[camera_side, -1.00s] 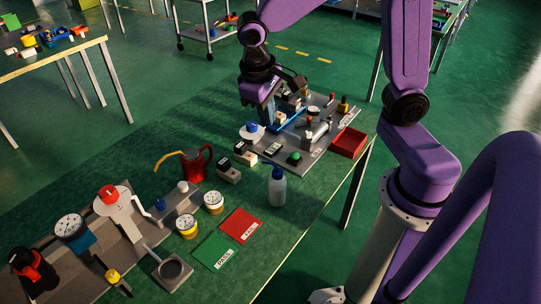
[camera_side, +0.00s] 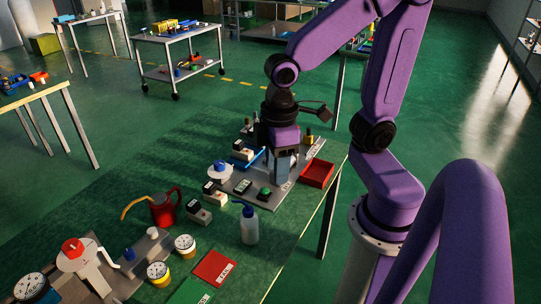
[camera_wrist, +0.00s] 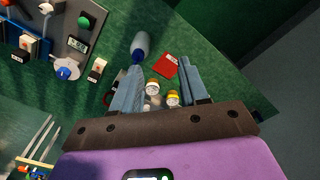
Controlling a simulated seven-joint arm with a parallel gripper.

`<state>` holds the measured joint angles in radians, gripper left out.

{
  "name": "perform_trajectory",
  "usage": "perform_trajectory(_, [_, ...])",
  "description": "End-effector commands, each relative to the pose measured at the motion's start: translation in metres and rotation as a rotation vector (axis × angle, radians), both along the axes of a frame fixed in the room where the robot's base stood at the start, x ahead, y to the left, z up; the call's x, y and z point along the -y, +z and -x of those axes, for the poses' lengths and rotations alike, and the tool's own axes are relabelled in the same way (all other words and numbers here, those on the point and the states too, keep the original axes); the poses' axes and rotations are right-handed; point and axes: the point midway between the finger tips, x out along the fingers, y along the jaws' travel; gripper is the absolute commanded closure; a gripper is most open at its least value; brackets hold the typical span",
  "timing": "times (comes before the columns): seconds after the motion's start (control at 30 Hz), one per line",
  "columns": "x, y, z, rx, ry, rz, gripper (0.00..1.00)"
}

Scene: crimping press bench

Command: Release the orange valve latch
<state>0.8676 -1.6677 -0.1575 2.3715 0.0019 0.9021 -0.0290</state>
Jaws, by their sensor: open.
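I cannot pick out an orange valve latch in either current view. The board (camera_wrist: 82,22) shows there at the upper left, off to the side of the fingers.
A red bin (camera_side: 317,174) stands close right of my gripper. A squeeze bottle (camera_side: 249,228), red oil can (camera_side: 164,208) and white-and-black blocks (camera_side: 199,212) stand in front and left. A red card (camera_side: 214,267) lies nearer.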

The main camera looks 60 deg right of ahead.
Motion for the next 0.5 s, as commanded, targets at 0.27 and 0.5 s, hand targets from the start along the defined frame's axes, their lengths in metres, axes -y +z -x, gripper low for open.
perform_trajectory(0.27, [0.038,-0.006,-0.089,-0.008,-0.316,0.007,0.56])
perform_trajectory(0.5, [0.101,-0.017,-0.152,-0.012,-0.578,0.009,0.56])
